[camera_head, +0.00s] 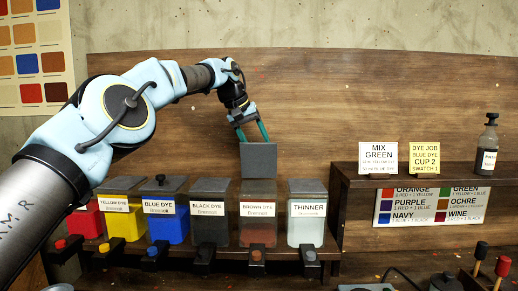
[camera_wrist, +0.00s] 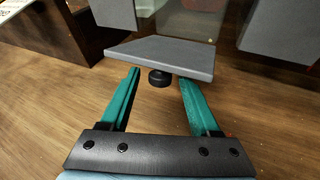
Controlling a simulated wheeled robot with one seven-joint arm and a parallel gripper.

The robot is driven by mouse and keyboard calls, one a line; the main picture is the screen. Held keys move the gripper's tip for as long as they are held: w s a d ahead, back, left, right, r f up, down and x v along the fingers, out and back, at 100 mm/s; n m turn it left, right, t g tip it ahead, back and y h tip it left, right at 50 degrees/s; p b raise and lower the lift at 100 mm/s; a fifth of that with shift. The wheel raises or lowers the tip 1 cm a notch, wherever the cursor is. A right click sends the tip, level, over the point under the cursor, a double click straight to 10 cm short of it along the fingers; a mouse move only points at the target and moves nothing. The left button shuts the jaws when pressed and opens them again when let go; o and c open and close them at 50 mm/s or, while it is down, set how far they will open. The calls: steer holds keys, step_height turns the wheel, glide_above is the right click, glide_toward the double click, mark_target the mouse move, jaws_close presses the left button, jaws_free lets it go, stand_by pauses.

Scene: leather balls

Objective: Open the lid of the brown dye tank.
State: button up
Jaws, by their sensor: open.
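The brown dye tank (camera_head: 258,228) is a clear box with brown liquid low inside and a "BROWN DYE" label. Its grey square lid (camera_head: 258,160) stands upright above the tank's back edge, with its flat underside facing the head camera. My gripper (camera_head: 253,138) is at the lid's top edge, its teal fingertips partly hidden behind the lid. In the wrist view, the open fingers (camera_wrist: 160,88) lie either side of the lid's black knob (camera_wrist: 159,77), with gaps on both sides. The lid's grey slab (camera_wrist: 165,53) shows just beyond the fingertips.
The black dye tank (camera_head: 208,222) stands closed to the left and the thinner tank (camera_head: 306,225) to the right. The blue (camera_head: 165,222) and yellow (camera_head: 121,220) tanks are farther left. A wooden back panel (camera_head: 330,100) rises behind. A shelf (camera_head: 420,180) with cards and a bottle is at right.

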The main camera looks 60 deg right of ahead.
steer(key=v, duration=0.9)
steer(key=shift+a+r, duration=0.15)
steer(key=shift+r, duration=0.1)
